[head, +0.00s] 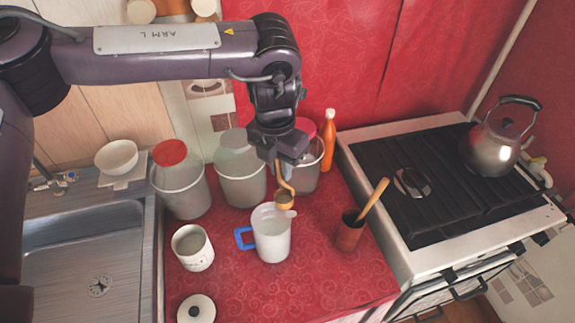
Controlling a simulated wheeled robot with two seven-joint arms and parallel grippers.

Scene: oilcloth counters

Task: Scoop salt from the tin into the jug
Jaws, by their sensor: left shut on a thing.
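My left gripper (284,164) points down above the counter, shut on the handle of a small brown-gold scoop (285,197). The scoop's bowl is over the back rim of the white jug (270,243); I cannot tell whether it touches. The jug stands upright, with a blue handle on its left side. I cannot make out what is in the scoop or the jug. A small white open tin (192,252), with dark marks on its side, stands left of the jug. A round white lid (196,309) lies in front of it. My right gripper is out of view.
Large lidded canisters (183,191) (240,180) stand behind, with another container (306,172) partly behind my gripper. An orange bottle (328,140) stands at the back. A brown cup (350,233) holds a wooden utensil. The stove (440,254) with a kettle (491,149) is right, the sink (75,255) left.

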